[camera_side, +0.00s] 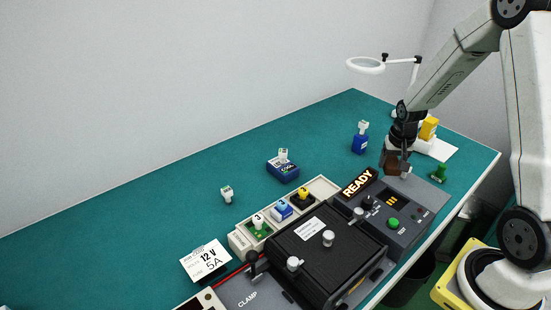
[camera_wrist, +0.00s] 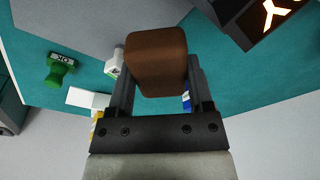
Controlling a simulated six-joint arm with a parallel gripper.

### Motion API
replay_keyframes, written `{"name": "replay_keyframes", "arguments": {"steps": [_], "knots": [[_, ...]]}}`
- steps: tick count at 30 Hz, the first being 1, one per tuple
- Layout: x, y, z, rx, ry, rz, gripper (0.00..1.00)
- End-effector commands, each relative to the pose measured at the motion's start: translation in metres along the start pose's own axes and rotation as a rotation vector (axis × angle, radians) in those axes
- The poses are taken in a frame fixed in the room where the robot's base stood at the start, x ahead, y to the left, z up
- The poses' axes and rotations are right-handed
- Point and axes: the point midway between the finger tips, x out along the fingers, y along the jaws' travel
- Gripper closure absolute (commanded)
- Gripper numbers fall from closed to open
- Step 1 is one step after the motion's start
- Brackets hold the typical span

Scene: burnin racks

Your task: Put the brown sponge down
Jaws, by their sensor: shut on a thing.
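The brown sponge (camera_wrist: 157,62) is a rounded brown block held between the two fingers of my gripper (camera_wrist: 160,88) in the wrist view. My gripper is shut on it. In the side view, my gripper (camera_side: 397,158) points down at the right part of the teal table, and the sponge (camera_side: 392,163) shows small and dark at its tip. The sponge is behind the grey control box with the READY display (camera_side: 358,184). I cannot tell whether the sponge touches the table.
A green OK stamp (camera_side: 439,173) stands to the right of my gripper, and a blue bottle-like item (camera_side: 360,139) to its left. A yellow item (camera_side: 429,128) is behind. A black clamp fixture (camera_side: 325,250) fills the front. The table's left side (camera_side: 110,240) is clear.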

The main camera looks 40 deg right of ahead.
Motion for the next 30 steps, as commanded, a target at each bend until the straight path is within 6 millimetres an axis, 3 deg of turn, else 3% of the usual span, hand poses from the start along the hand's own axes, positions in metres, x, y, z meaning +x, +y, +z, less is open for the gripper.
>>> {"name": "replay_keyframes", "arguments": {"steps": [9, 23, 30], "knots": [[0.032, -0.008, -0.018, -0.002, -0.001, 0.0, 0.89], [0.041, -0.01, -0.024, -0.001, 0.0, 0.0, 0.89], [0.062, -0.011, -0.023, 0.0, -0.003, 0.001, 0.89]]}}
